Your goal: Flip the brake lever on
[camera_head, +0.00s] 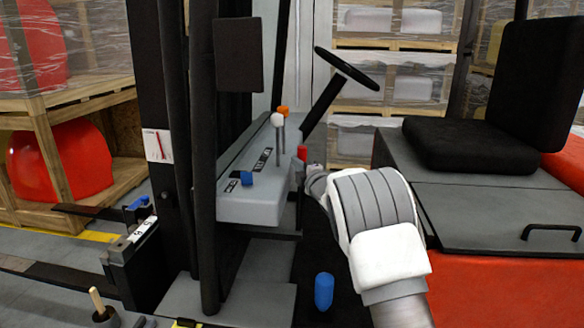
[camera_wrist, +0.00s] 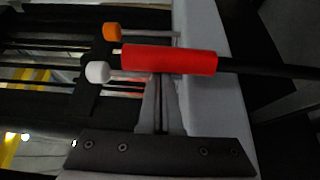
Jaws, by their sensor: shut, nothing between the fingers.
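The red lever handle (camera_head: 302,153) stands at the right side of the grey control console (camera_head: 250,205); it looks like the brake lever, but no label on it is readable. In the wrist view the red handle (camera_wrist: 170,60) lies crosswise in front of my fingertips, on a dark rod running right. My gripper (camera_wrist: 160,80) is shut and empty, its fingertips reaching the lower edge of the handle in the picture. I cannot tell whether they touch. In the head view my gripper (camera_head: 300,168) is just below the handle, partly hidden by my wrist.
A white-knobbed lever (camera_head: 278,120) and an orange-knobbed one (camera_head: 283,110) rise beside the red handle. A blue knob (camera_head: 246,178) is on the console. A steering wheel (camera_head: 347,68) is behind, a black seat (camera_head: 470,146) to the right. A blue cylinder (camera_head: 324,291) stands below.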

